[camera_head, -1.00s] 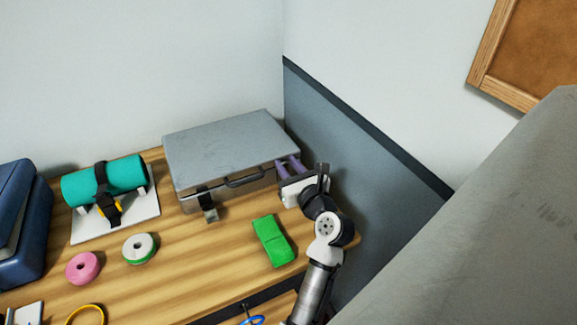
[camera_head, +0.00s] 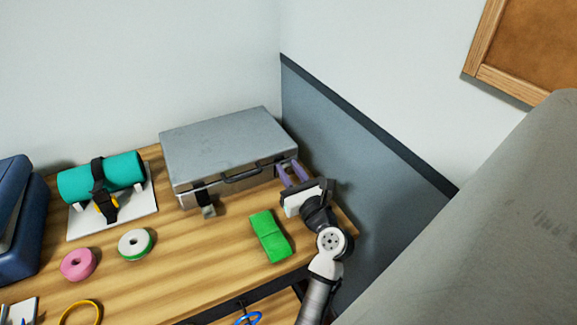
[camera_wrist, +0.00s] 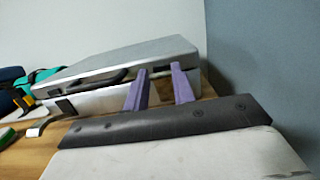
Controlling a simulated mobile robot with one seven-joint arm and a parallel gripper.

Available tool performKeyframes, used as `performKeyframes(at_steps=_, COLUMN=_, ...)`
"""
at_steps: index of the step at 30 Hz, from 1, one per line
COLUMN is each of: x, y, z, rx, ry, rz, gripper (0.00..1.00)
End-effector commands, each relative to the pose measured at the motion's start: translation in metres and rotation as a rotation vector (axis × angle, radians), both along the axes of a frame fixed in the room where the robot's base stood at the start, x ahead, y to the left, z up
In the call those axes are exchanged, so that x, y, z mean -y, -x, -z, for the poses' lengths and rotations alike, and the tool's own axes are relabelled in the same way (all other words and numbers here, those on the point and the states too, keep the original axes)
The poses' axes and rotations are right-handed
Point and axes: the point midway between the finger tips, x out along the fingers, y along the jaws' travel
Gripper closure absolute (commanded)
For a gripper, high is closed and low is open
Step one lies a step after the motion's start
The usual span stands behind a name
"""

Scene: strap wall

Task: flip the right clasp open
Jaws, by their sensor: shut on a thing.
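A grey metal case (camera_head: 222,145) lies lid down on the table by the wall. It also shows in the wrist view (camera_wrist: 130,58). Its left clasp (camera_head: 207,204) hangs out from the front and sticks out in the wrist view (camera_wrist: 42,125). My gripper (camera_head: 291,174) is at the right end of the case front. Its two purple fingers (camera_wrist: 162,84) stand a little apart, shut on the right clasp (camera_wrist: 160,72), a small dark piece between them. The fingers hide most of this clasp, and I cannot tell its exact angle.
A dark grey wall panel (camera_head: 345,130) rises close on the right. A green block (camera_head: 269,236) lies in front of the case. A teal roll on a white stand (camera_head: 125,215) and tape rolls (camera_head: 136,244) are to the left.

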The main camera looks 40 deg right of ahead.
Motion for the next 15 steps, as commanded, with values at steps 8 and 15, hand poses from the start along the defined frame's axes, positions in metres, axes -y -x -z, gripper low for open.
performKeyframes(at_steps=8, x=-0.001, y=0.007, z=0.017, rx=-0.019, ry=-0.007, rz=-0.001, gripper=1.00)
performKeyframes(at_steps=15, x=-0.002, y=0.008, z=0.022, rx=-0.021, ry=-0.009, rz=-0.003, gripper=1.00)
